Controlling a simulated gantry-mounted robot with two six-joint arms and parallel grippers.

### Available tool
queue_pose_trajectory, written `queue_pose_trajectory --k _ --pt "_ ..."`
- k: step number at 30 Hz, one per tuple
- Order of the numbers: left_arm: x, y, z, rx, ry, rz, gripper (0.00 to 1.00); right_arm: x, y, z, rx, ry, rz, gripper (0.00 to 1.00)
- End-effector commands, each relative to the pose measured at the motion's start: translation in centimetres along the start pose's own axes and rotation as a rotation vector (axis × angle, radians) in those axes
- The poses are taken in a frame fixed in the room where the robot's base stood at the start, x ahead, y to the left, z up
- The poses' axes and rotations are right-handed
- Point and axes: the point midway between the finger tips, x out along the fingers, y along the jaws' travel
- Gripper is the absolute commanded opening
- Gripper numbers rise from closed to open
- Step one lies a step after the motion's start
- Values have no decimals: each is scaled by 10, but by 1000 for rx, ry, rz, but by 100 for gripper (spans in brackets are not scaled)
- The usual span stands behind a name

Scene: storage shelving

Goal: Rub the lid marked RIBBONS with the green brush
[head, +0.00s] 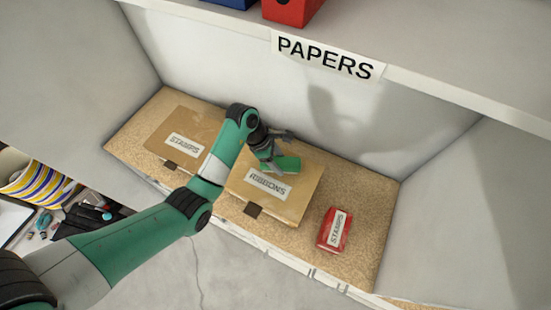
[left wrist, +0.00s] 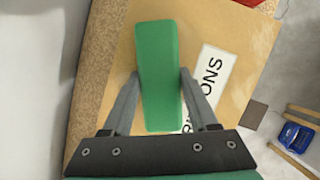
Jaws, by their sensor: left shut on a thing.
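The box lid marked RIBBONS (head: 285,207) is tan and lies in the middle of the cork-coloured shelf, its white label facing up. The green brush (head: 286,164) is over the back part of this lid. My left gripper (head: 275,152) is shut on the brush. In the left wrist view the brush (left wrist: 158,75) sits between both fingers, above the lid (left wrist: 225,40), and partly covers the label. I cannot tell whether the brush touches the lid. The brush's underside is hidden. My right gripper is not in view.
A second tan lid marked STAMPS (head: 163,132) lies to the left, and a red box marked STAMPS (head: 334,230) stands to the right. A shelf edge labelled PAPERS (head: 400,82) overhangs the back. Side walls enclose the compartment. Bare cork shows at the right.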

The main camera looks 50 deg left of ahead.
Motion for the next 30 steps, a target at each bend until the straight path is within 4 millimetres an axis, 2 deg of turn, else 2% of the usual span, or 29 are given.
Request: queue_pose_trajectory --k 6,11,20,30 --pt "6 -10 20 2 1 -1 15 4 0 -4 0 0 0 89" --pt "8 -12 25 0 1 0 15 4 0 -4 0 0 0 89" --pt "10 -10 21 -1 1 1 15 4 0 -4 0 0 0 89" --pt "-3 3 -6 -2 0 0 15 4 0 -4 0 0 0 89"
